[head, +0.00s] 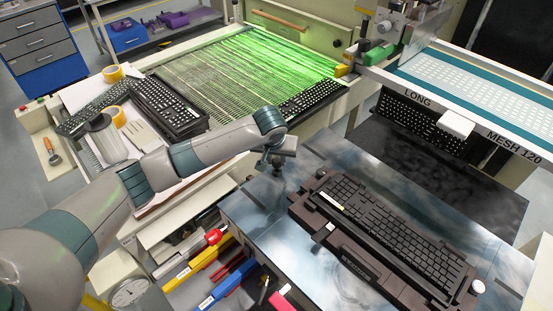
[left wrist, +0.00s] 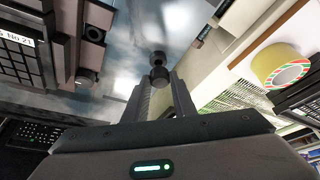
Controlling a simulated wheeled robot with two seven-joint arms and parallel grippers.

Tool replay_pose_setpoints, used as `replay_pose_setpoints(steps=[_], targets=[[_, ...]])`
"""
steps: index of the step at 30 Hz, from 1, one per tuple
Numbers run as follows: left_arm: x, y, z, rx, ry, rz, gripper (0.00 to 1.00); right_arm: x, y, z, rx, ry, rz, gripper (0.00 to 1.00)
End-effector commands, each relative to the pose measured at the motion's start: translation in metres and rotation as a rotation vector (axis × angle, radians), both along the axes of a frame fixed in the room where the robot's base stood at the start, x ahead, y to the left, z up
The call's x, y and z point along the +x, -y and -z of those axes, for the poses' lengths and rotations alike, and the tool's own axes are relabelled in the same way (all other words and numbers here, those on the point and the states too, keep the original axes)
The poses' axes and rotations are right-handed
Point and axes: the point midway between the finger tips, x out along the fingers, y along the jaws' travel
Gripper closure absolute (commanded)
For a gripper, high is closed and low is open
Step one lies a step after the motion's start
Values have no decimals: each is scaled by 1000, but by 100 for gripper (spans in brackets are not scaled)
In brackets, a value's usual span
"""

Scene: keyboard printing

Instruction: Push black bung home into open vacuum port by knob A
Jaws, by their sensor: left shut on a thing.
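My left gripper (head: 278,166) hangs over the left part of the shiny metal table, beside the dark keyboard fixture (head: 345,245). In the left wrist view its fingers (left wrist: 164,88) are closed on a small black bung (left wrist: 160,75). A second small dark round shape (left wrist: 158,57) shows just beyond it; I cannot tell whether it is part of the bung, its reflection or the port. The knob letters are not readable, and the open vacuum port cannot be made out. My right gripper is not in view.
The metal table (head: 258,208) is bare around the gripper. A screen frame marked LONG MESH 120 (head: 460,118) stands at back right. Yellow tape (left wrist: 280,66) and a keyboard tray (head: 168,108) lie on the bench at left. An open drawer with coloured tools (head: 207,262) is below.

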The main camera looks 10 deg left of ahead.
Motion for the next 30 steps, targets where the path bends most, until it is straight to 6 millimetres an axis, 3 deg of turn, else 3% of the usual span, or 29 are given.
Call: replay_pose_setpoints(steps=[30], targets=[[0, 0, 1, 0, 0, 0, 100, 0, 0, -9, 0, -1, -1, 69]])
